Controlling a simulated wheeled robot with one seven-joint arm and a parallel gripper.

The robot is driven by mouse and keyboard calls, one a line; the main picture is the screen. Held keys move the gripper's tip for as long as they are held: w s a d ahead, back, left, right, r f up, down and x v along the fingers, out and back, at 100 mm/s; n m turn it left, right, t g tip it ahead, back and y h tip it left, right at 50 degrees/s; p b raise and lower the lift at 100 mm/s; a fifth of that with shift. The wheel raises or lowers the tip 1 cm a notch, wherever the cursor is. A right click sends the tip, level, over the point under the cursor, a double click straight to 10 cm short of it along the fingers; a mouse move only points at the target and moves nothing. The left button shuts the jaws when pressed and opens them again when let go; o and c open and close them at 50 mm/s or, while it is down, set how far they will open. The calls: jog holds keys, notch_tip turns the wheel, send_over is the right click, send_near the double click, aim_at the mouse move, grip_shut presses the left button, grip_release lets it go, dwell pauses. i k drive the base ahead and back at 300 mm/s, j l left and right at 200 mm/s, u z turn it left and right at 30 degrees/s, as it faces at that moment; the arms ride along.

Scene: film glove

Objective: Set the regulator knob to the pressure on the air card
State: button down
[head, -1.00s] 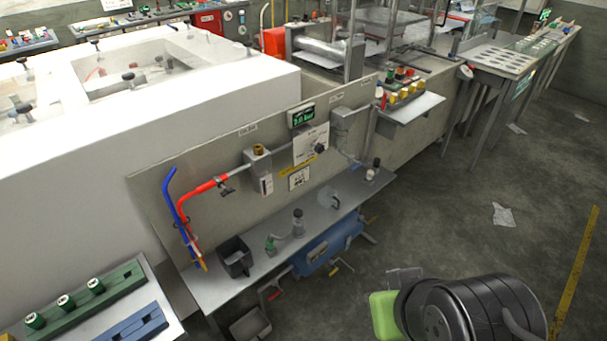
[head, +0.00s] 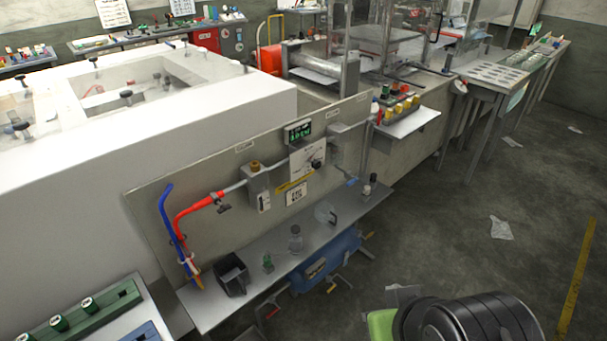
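The regulator knob (head: 316,164) is a small black knob on a white dial plate (head: 300,157), on the upright grey panel in the middle of the head view. A digital display (head: 298,132) with green digits sits above it; the digits are too small to read surely. A white card with dark print (head: 296,195), which looks like the air card, is on the panel below a yellow strip; its figure is not legible. A dark rounded part of my arm fills the lower right, well apart from the panel. My gripper's fingers do not show.
A narrow shelf (head: 215,311) runs below the panel, holding a black bin (head: 231,275) and small fittings. Red and blue hoses (head: 167,215) hang at its left. A blue tank (head: 327,262) is underneath. The floor to the right is mostly clear, with scraps of paper (head: 501,228).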

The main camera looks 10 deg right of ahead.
aim_at(316, 164)
jog(key=i, duration=1)
jog(key=l+z, duration=0.05)
